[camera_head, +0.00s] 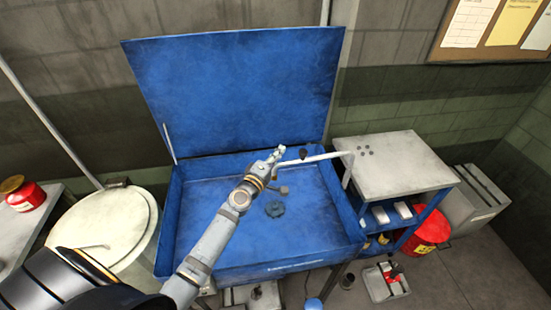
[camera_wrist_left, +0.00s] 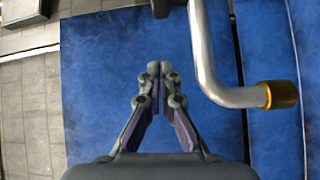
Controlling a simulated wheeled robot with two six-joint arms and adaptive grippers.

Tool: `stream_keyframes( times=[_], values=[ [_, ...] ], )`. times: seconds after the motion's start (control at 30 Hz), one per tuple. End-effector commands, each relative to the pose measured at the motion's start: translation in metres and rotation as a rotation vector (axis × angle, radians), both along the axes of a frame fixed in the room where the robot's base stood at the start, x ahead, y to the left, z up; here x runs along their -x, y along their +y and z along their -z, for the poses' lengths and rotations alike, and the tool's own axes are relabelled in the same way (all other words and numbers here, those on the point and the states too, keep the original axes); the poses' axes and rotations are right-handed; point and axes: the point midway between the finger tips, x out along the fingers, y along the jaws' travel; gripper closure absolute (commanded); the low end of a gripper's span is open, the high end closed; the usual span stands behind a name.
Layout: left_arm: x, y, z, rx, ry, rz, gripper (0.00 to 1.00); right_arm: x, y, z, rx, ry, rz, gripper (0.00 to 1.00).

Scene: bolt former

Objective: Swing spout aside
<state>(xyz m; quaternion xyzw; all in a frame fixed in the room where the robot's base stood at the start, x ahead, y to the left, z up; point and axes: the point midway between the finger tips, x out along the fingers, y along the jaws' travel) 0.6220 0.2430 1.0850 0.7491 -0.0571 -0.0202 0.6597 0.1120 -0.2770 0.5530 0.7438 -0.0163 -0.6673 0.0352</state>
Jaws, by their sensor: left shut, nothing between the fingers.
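The spout (camera_head: 325,157) is a pale metal pipe reaching over the blue wash basin (camera_head: 210,258) from its right side. In the left wrist view the spout (camera_wrist_left: 207,60) is a bent silver pipe with a brass-coloured tip (camera_wrist_left: 279,95). My left gripper (camera_head: 280,150) is at the spout's free end above the basin, with its fingers shut and empty. In the left wrist view the left gripper (camera_wrist_left: 157,72) is to the left of the pipe, with a visible gap between them. Contact cannot be judged in the head view. My right gripper is not in view.
The basin's blue lid (camera_head: 240,90) stands open behind. A dark drain piece (camera_head: 275,209) lies on the basin floor. A grey-topped cart (camera_head: 400,165) stands close on the right, and a round pale drum (camera_head: 105,225) on the left. The basin is otherwise largely clear.

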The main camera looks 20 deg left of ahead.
Motion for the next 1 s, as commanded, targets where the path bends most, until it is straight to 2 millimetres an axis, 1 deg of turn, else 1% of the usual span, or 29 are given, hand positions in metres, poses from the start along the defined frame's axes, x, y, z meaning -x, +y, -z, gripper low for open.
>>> stream_keyframes(
  times=[0.03,0.2,0.33,0.5,1.0],
  values=[
    [-0.012,-0.001,-0.002,0.002,-0.002,-0.001,1.0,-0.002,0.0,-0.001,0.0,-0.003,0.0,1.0],
    [-0.047,-0.006,-0.003,0.001,-0.002,0.0,1.0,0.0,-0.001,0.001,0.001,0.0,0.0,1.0],
    [-0.036,-0.025,0.0,0.005,0.002,0.001,1.0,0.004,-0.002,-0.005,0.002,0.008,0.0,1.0],
    [-0.03,-0.038,0.003,0.001,0.001,0.0,1.0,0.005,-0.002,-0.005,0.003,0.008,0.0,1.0],
    [-0.03,-0.043,0.004,-0.001,0.0,0.008,1.0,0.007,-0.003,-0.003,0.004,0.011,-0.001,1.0]
  ],
)
